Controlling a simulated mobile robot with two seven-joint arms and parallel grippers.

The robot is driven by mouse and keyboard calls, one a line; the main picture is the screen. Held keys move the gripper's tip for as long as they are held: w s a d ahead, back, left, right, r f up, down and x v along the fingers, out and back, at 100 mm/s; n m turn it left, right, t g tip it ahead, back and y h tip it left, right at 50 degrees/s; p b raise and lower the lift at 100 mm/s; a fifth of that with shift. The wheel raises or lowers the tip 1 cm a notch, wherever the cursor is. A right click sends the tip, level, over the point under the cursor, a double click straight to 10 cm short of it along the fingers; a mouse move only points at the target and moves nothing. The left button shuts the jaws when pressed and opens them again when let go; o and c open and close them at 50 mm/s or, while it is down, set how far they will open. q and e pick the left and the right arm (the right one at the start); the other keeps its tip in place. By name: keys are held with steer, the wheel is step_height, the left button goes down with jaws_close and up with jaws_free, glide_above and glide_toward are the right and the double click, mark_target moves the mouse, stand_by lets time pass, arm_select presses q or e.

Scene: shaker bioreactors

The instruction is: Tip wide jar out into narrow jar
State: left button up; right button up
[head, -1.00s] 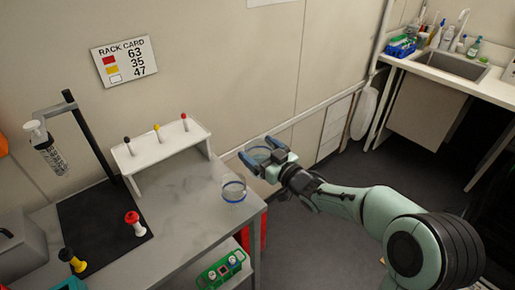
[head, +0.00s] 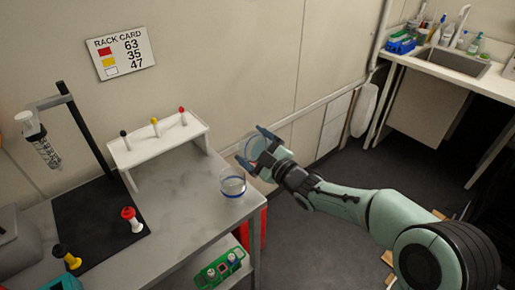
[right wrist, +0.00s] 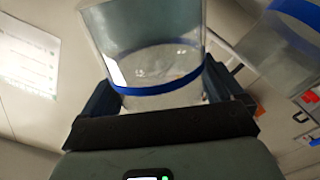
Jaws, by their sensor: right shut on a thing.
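My right gripper (head: 256,146) is shut on the wide jar (head: 250,150), a clear jar with a blue band. It holds the jar in the air beside the table's right corner, tilted to the left, its lower left side close to the other jar. The narrow jar (head: 233,184), also clear with a blue band, stands upright on the table corner. In the right wrist view the held jar (right wrist: 150,55) sits between the fingers, and the other jar (right wrist: 285,45) is at upper right. I cannot tell clearly how much either contains. My left gripper is out of view.
A white rack (head: 160,147) with black, yellow and red-topped pieces stands behind on the table (head: 185,215). A black mat (head: 95,225) with a stand is at left. A green tray (head: 220,268) sits on a lower shelf. The table middle is clear.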

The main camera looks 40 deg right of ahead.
mark_target(244, 158)
steer(key=shift+s+a+r+n, duration=0.1)
steer(key=shift+a+r+n, duration=0.7)
steer(key=shift+a+n, duration=0.2)
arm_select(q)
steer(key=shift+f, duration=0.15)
arm_select(e)
steer(key=shift+a+n+b, duration=0.2)
steer(key=shift+n+b, duration=0.3)
steer(key=shift+b, duration=0.25)
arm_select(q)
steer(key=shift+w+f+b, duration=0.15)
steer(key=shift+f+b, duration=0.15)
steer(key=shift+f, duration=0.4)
arm_select(e)
steer(key=shift+a+r, duration=0.1)
arm_select(q)
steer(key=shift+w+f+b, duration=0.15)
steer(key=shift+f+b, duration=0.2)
steer(key=shift+b, duration=0.05)
arm_select(e)
steer(key=shift+a+r+n, duration=0.1)
steer(key=shift+a+n, duration=0.05)
steer(key=shift+n, duration=0.25)
arm_select(q)
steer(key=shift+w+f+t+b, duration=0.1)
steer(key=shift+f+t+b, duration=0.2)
steer(key=shift+b, duration=0.1)
